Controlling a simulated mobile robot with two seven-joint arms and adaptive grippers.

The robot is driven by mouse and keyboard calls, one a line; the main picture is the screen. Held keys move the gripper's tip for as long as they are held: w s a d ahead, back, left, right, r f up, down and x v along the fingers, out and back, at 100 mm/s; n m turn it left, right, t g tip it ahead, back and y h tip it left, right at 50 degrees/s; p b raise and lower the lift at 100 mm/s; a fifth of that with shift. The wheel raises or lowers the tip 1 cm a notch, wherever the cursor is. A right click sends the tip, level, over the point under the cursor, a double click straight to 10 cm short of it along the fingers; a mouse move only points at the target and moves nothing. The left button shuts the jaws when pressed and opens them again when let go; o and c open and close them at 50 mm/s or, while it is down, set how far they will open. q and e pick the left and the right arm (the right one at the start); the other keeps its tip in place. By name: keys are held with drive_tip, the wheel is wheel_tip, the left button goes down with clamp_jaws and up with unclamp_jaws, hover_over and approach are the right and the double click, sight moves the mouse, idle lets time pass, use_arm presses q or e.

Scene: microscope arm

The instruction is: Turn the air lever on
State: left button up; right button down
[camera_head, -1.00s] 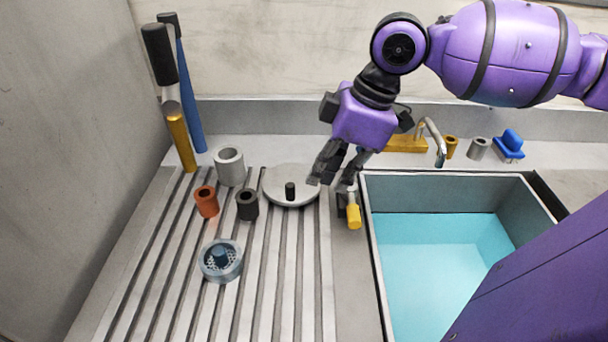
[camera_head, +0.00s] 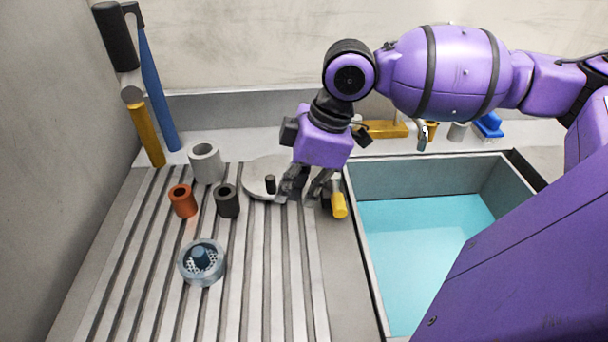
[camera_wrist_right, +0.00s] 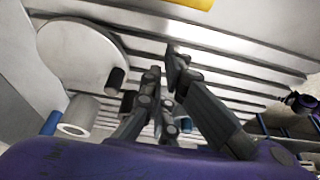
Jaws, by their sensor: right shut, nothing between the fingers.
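The lever with a yellow handle (camera_head: 339,205) stands at the sink's left edge, just right of my right gripper (camera_head: 299,198) in the head view. Its base is partly hidden by the fingers. A yellow part, likely the same handle, is cut off at the top of the right wrist view (camera_wrist_right: 190,4). My right gripper is shut and empty, pointing down over the ribbed board's edge, beside the lever; I cannot tell whether it touches it. The fingers also show in the right wrist view (camera_wrist_right: 165,62). My left gripper is not in view.
A round grey disc (camera_head: 259,170) with a black knob lies left of the gripper. Grey (camera_head: 206,163), orange (camera_head: 182,201) and black cups (camera_head: 227,201) and a strainer (camera_head: 202,263) stand on the ribbed board (camera_head: 270,280).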

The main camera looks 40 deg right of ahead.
sight(336, 195)
drive_tip(key=x, duration=0.2)
drive_tip(key=shift+a+f, duration=0.1)
drive_tip(key=shift+f, duration=0.15)
drive_tip(key=d, duration=0.1)
drive_tip(key=s+d+r+p, duration=0.1)
drive_tip(key=shift+s+d+r+p, duration=0.2)
drive_tip(key=shift+d+p, duration=0.1)
drive_tip(key=shift+d, duration=0.05)
drive_tip(key=shift+s+d, duration=0.25)
drive_tip(key=shift+d, duration=0.1)
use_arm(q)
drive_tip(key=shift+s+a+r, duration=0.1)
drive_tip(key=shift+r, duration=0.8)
use_arm(e)
drive_tip(key=shift+d+f, duration=0.1)
